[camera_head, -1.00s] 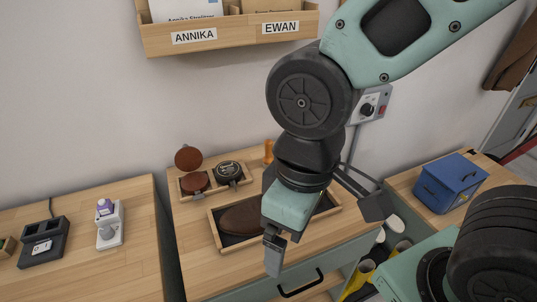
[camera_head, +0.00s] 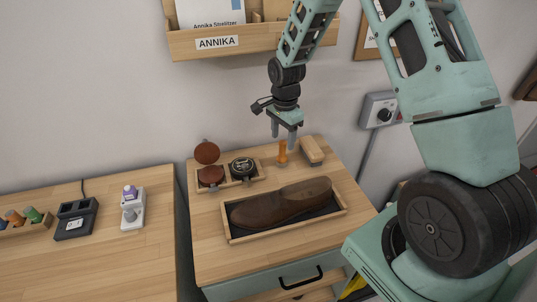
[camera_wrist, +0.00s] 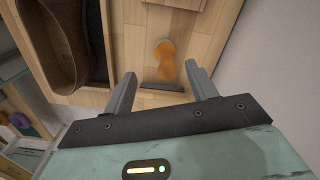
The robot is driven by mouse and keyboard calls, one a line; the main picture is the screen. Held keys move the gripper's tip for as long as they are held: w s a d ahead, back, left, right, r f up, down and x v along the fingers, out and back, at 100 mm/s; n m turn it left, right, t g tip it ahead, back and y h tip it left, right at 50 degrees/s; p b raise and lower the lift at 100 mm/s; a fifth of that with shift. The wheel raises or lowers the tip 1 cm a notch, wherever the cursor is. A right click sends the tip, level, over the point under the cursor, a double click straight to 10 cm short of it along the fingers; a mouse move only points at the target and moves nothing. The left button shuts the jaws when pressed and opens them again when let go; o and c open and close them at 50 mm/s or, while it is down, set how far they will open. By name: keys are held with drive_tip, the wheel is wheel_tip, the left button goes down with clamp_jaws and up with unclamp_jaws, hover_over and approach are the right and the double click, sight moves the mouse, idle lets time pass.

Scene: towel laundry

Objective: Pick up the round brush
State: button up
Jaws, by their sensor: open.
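The round brush (camera_head: 282,152) stands upright at the back of the middle table, showing an orange handle; its bristles cannot be made out. My gripper (camera_head: 284,134) points down just above it, open and empty. In the wrist view, the orange handle (camera_wrist: 166,62) shows from above, between and slightly beyond the two spread fingertips (camera_wrist: 160,76). I see no contact between the fingers and the handle.
A wooden block-shaped brush (camera_head: 312,150) stands close to the right. A tray (camera_head: 236,241) with a brown shoe (camera_head: 280,205) lies in front. Polish tins (camera_head: 243,169) sit to the left. The wall with a letter rack (camera_head: 190,45) is behind.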

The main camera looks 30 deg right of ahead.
sight(282, 153)
drive_tip(key=shift+w+d+f+m, duration=0.2)
drive_tip(key=shift+d+f+m, duration=0.15)
drive_tip(key=shift+d, duration=0.15)
drive_tip(key=shift+f, duration=0.35)
drive_tip(key=shift+w+a+f+p, duration=0.15)
drive_tip(key=shift+f+p, duration=0.85)
drive_tip(key=shift+f, duration=0.7)
drive_tip(key=shift+w+d+f+p, duration=0.1)
drive_tip(key=shift+f+p, duration=0.9)
drive_tip(key=shift+f, duration=0.7)
drive_tip(key=c, duration=1.1)
